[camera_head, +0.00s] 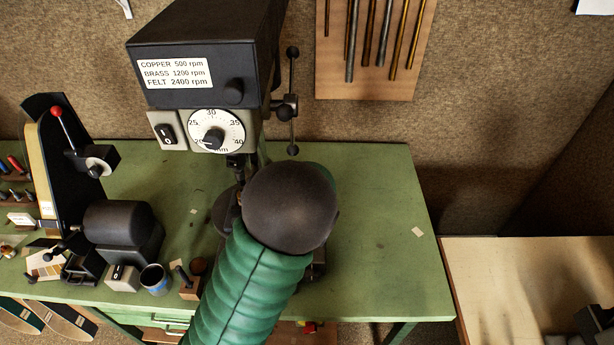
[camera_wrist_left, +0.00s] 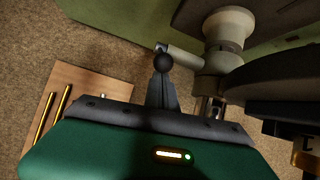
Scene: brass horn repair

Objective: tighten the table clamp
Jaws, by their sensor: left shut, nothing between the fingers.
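The drill press (camera_head: 213,70) stands on the green bench; its table and column are mostly hidden behind my green-sleeved arm in the head view. In the left wrist view, picture upside down, a pale column (camera_wrist_left: 228,30) rises from its base beside a dark round table (camera_wrist_left: 285,75). A light bar (camera_wrist_left: 185,56), apparently the clamp lever, reaches out from the column area. A dark ball (camera_wrist_left: 163,62) lies near its end. My left gripper (camera_wrist_left: 163,82) is shut and empty, its tips at the ball; I cannot tell whether they touch.
A belt sander (camera_head: 118,225), a blue cup (camera_head: 155,279) and small tools crowd the green bench's left side. The green bench (camera_head: 375,235) is mostly clear at right. A panel of rods (camera_head: 372,45) hangs behind. A pale bench (camera_head: 510,280) stands at right.

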